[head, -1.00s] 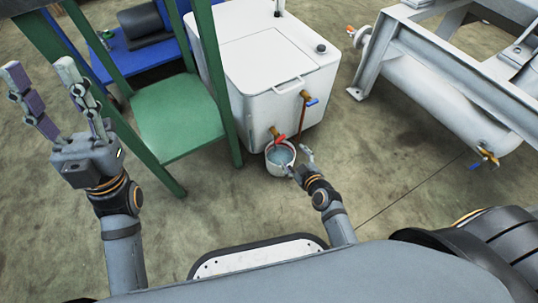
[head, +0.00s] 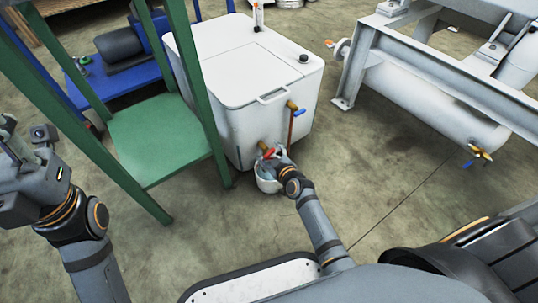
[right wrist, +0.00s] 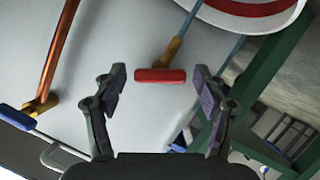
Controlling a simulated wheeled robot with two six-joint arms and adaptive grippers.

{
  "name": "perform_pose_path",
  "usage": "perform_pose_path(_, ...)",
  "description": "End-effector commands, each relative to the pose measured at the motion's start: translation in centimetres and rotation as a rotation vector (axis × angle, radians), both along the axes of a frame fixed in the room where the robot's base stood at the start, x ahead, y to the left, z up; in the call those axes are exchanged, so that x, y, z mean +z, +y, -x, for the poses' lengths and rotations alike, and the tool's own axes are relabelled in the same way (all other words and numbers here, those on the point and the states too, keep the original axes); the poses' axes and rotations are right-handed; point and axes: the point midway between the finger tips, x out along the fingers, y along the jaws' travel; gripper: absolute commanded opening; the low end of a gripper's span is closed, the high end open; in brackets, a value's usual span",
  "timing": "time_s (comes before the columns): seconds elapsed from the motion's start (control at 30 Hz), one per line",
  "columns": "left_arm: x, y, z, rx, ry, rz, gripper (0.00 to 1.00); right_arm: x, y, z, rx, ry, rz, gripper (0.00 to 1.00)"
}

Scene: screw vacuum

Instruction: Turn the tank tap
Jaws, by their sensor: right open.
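The white tank (head: 218,115) stands on the floor ahead. Low on its front is a brass tap with a red handle (head: 270,153), which also shows in the right wrist view as a red bar (right wrist: 160,75) on a brass stem. My right gripper (head: 279,154) is at this tap. In the right wrist view my right gripper (right wrist: 159,92) is open, with the red handle between its two fingers and a gap on each side. My left gripper (head: 12,150) is at the left edge, its fingers partly cut off.
A white bucket (head: 265,184) stands under the tap, partly hidden by my right gripper. A second tap with a blue handle (head: 299,111) sits higher on a copper pipe. A green stand (head: 160,140) is left of the tank.

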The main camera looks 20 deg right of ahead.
Motion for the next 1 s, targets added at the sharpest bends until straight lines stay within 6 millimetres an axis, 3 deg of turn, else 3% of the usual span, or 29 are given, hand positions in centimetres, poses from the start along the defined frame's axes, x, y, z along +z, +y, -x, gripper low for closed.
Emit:
perform_pose_path(0.3, 0.37, 0.12, -0.04, -0.001, -0.007, 0.007, 0.4, -0.12, 0.06, -0.27, 0.0, 0.002, -0.001, 0.72)
perform_pose_path(0.7, 0.35, 0.12, -0.03, 0.001, -0.006, 0.007, 0.4, -0.12, 0.05, -0.25, 0.0, 0.002, -0.001, 0.19)
perform_pose_path(1.0, 0.26, 0.14, -0.1, 0.0, -0.003, 0.008, 0.4, -0.12, 0.0, -0.27, 0.0, 0.015, -0.043, 0.17)
